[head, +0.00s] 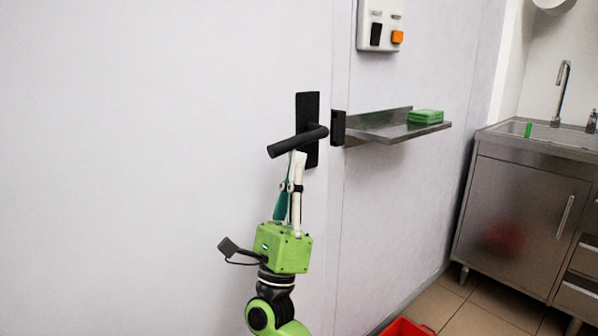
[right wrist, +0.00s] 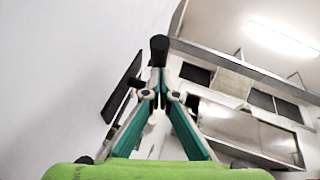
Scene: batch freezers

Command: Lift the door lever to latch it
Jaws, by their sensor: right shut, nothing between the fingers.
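The black door lever (head: 297,141) sits on a tall black plate on the pale door (head: 180,150). The lever points left and tilts a little down at its free end. My right gripper (head: 297,156) is right under the lever, pointing up, shut and empty. In the right wrist view the shut fingertips (right wrist: 160,92) meet just below the lever's rounded black end (right wrist: 159,48). I cannot tell whether the tips touch the lever. My left gripper is not in view.
A black catch (head: 338,128) sits on the frame right of the lever. A steel shelf (head: 390,129) with green sponges (head: 425,116) sticks out beside it. A switch box (head: 379,24) is above. A steel sink cabinet (head: 520,205) stands right, and a red bin (head: 405,328) is on the floor.

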